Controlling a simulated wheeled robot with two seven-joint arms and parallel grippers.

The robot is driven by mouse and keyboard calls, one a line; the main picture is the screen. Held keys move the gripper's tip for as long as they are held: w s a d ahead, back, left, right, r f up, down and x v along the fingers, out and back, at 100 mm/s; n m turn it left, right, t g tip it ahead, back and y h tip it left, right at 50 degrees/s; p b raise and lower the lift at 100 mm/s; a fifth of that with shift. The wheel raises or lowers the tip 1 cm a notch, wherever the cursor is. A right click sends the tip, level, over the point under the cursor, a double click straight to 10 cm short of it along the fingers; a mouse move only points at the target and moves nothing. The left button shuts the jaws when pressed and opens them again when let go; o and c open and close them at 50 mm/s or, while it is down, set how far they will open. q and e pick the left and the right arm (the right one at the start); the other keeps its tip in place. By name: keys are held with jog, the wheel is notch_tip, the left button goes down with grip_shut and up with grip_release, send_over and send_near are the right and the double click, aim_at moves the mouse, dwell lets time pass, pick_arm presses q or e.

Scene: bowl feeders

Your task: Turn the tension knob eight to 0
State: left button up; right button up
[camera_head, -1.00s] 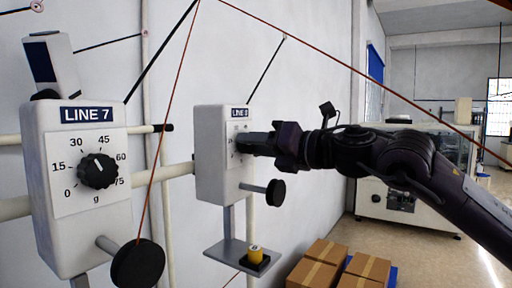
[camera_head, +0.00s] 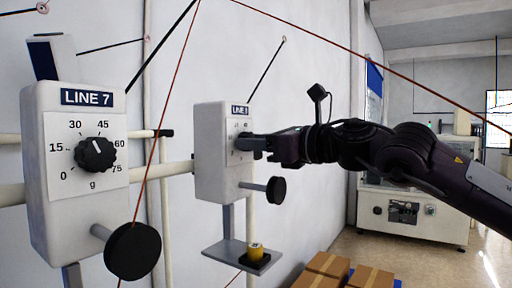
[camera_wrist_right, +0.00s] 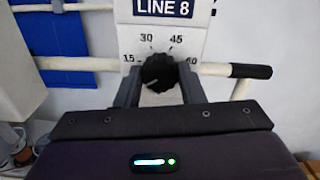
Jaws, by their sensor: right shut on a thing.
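The Line 8 box (camera_head: 218,150) is a white unit on the wall, with a dark LINE 8 label and a dial plate. Its black tension knob (camera_wrist_right: 158,71) sits between my right gripper's fingers in the right wrist view, with the numbers 15, 30, 45 and 60 showing around it. A pale mark on the knob seems to point to the lower left; the 0 is hidden. My left gripper is not in view.
The Line 7 box (camera_head: 45,200) stands nearer at the left, its knob (camera_head: 95,154) pointing between 30 and 45. A black round disc (camera_head: 276,190) sticks out below the Line 8 dial. Cartons (camera_head: 325,265) stand below.

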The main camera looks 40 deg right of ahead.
jog(key=shift+r+n, duration=0.1)
jog(key=shift+n, duration=0.2)
jog(key=o, duration=1)
jog(key=shift+s+d+b, duration=0.1)
jog(key=shift+s+b, duration=0.1)
jog(key=shift+b, duration=0.15)
jog(key=b+v, duration=0.4)
jog(key=v, duration=0.3)
jog(key=shift+s+d+b, duration=0.1)
jog(key=shift+s+b, duration=0.1)
jog(key=shift+b, duration=0.1)
